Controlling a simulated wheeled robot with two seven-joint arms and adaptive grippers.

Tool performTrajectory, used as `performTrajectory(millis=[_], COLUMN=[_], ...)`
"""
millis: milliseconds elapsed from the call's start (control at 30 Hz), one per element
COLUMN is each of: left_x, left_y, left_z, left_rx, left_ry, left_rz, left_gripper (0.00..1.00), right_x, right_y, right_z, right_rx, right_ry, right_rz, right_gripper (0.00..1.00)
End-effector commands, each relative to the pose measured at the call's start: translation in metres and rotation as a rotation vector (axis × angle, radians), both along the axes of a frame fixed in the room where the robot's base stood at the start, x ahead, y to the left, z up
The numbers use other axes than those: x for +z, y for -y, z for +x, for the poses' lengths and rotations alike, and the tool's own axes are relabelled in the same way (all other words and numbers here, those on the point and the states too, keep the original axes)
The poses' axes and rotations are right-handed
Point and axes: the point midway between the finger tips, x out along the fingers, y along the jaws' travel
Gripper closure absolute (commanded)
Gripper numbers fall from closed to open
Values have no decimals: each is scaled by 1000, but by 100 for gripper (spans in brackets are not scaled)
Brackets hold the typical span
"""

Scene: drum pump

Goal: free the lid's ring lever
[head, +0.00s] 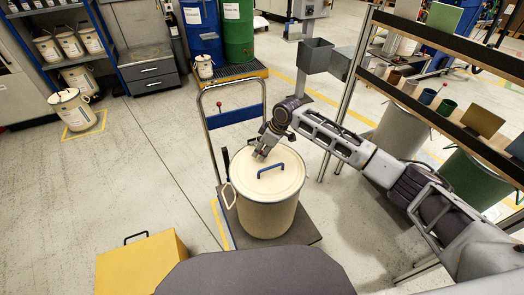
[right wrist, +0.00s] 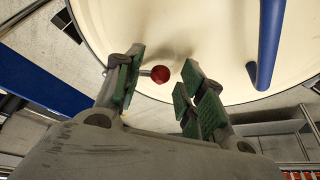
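A cream drum (head: 266,218) stands upright on a cart, with a cream lid (head: 285,184) on top. A blue handle (head: 270,169) arches over the lid; it also shows in the right wrist view (right wrist: 267,45). A red ball knob (right wrist: 160,74) on a short rod, apparently the ring lever's end, shows near the lid's rim. My right gripper (head: 260,154) is over the lid's far left side. In the right wrist view its green-padded fingers (right wrist: 156,85) are apart, with the knob between them in the picture; contact is unclear. My left gripper is out of view.
The cart's hoop handle with a blue panel (head: 235,117) rises behind the drum. A yellow box (head: 140,265) stands at front left. A rack with bins (head: 420,103) stands at right, close to my right arm.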

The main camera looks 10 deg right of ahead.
Motion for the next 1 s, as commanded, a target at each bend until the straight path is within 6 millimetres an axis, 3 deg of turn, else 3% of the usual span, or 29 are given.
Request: performTrajectory(millis=[333,633,1000], left_x=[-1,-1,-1], left_y=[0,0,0], left_z=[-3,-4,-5], left_rx=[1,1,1], left_ry=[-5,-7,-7], left_rz=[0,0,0], left_gripper=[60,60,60], right_x=[-2,-2,-3], right_y=[-1,-1,-2], right_z=[0,0,-1], right_rx=[1,1,4], right_ry=[0,0,-6], right_rz=[0,0,0], right_gripper=[61,100,100])
